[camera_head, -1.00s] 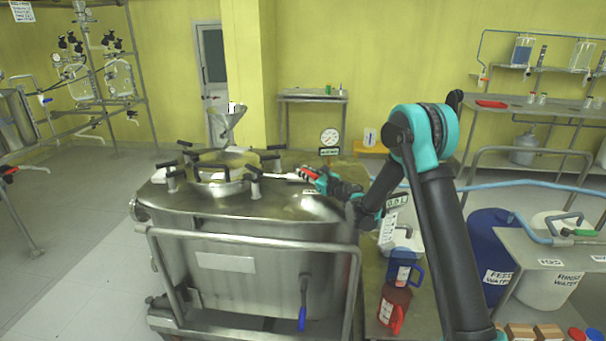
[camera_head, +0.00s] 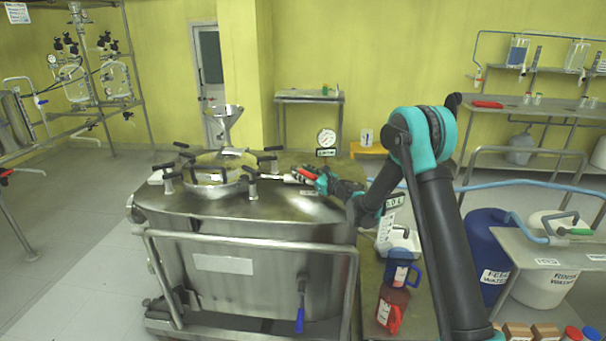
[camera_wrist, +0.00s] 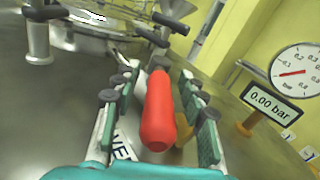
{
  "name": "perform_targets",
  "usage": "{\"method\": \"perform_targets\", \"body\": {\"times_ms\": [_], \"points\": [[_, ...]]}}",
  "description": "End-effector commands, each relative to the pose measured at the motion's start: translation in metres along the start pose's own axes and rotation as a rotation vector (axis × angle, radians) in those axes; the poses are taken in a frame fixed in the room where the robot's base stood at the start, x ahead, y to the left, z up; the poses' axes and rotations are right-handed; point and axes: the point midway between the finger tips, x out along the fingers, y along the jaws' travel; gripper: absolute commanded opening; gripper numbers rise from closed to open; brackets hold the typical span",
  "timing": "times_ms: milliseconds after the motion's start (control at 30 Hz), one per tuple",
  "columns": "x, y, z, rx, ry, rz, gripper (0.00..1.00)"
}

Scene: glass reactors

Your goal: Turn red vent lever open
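The red vent lever (camera_wrist: 158,112) stands out in the wrist view, its rounded red handle pointing toward the camera. My gripper (camera_wrist: 160,85) has its fingers on both sides of the handle, with gaps visible, so it is open around the lever. In the head view my gripper (camera_head: 312,178) is at the right of the steel reactor lid (camera_head: 270,208). Only a small bit of red shows there between the fingers. The lever's far end and pivot are partly hidden. A label lies beneath the lever, partly covered by my finger.
A pressure gauge (camera_wrist: 298,72) with a "0.00 bar" display (camera_wrist: 271,103) stands to the right of the lever. Black-handled clamps (camera_head: 252,185) ring the hatch on the lid. A blue jug (camera_head: 402,272) and a red jug (camera_head: 391,303) stand beside the reactor.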

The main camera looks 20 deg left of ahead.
Motion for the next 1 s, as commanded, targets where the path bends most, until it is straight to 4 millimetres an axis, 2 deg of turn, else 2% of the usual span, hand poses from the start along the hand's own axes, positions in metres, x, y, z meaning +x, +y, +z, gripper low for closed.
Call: {"method": "perform_targets", "body": {"times_ms": [267,367,700,833,1000], "points": [[0.0,-0.001,0.005,0.0,0.0,0.0,0.42],[0.0,-0.003,0.018,0.0,0.0,0.0,0.42],[0.0,-0.012,0.078,0.0,0.0,0.0,0.42],[0.0,-0.015,0.092,0.0,0.0,0.0,0.42],[0.0,-0.015,0.099,0.0,0.0,0.0,0.42]]}}
